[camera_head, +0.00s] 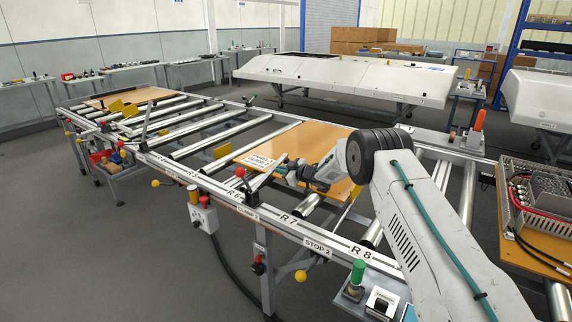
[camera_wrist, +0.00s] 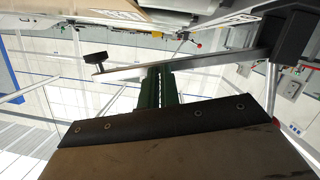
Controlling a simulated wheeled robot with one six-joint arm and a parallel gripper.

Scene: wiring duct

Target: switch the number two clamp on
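The CLAMP 2 label (camera_head: 248,214) is on the near rail, left of R 7. Above it a grey clamp lever (camera_head: 264,178) rises from a dark bracket and leans to the right over the orange board. In the wrist view the lever (camera_wrist: 215,63) is a pale bar with a black knob (camera_wrist: 95,58), running to a dark block (camera_wrist: 290,35). My gripper (camera_head: 285,172) is beside the lever. In the wrist view its green fingers (camera_wrist: 158,72) are close together, tips at the bar. They look shut with nothing between them; contact with the lever is unclear.
An orange board (camera_head: 297,143) with a white label lies on the rollers beneath my gripper. A red ball knob (camera_head: 240,172) stands left of the lever. Another lever (camera_head: 145,124) stands farther left. A green-topped post (camera_head: 357,272) stands by the near rail.

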